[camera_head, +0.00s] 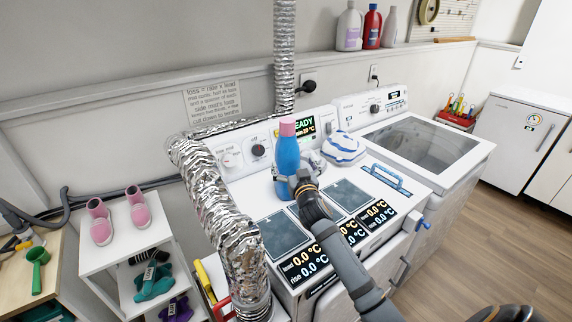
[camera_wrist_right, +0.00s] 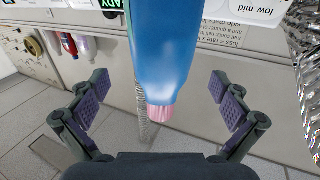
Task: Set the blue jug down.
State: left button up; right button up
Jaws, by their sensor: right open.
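The blue jug (camera_head: 286,158) with a pink cap is above the top of the left white machine (camera_head: 262,193). It looks about upright, and its base appears to rest on that top, though the gripper partly hides the contact. My right gripper (camera_head: 302,184) is at the jug's lower right side. In the right wrist view the jug (camera_wrist_right: 168,50) hangs down from the top edge, cap lowest, between the two spread fingers (camera_wrist_right: 158,84). Gaps show on both sides, so the open fingers do not grip it. My left gripper is not in view.
A silver foil duct (camera_head: 222,215) runs along the left. Dark panels and temperature displays (camera_head: 305,267) line the machine's front. A blue-handled item (camera_head: 388,178) lies to the right.

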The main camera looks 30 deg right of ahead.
aim_at(291, 161)
jog(key=x, duration=0.3)
jog(key=shift+w+d+f, duration=0.1)
jog(key=shift+w+f, duration=0.2)
jog(key=shift+f, duration=0.05)
jog(key=shift+w+d+r+p, duration=0.1)
jog(key=shift+w+r+p, duration=0.2)
jog(key=shift+w+p, duration=0.25)
jog(key=shift+w+d+r+p, duration=0.1)
jog(key=shift+w+r+p, duration=0.2)
jog(key=shift+w+p, duration=0.25)
jog(key=shift+w+d+f, duration=0.1)
jog(key=shift+w+f, duration=0.05)
jog(key=shift+w, duration=0.35)
jog(key=shift+w+d+f, duration=0.1)
jog(key=shift+w+f, duration=0.05)
jog(key=shift+w, duration=0.4)
jog(key=shift+w+f, duration=0.15)
jog(key=shift+w, duration=0.15)
jog(key=shift+s, duration=0.2)
jog(key=c, duration=1.9)
jog(key=shift+w+r, duration=0.1)
jog(key=shift+r, duration=0.1)
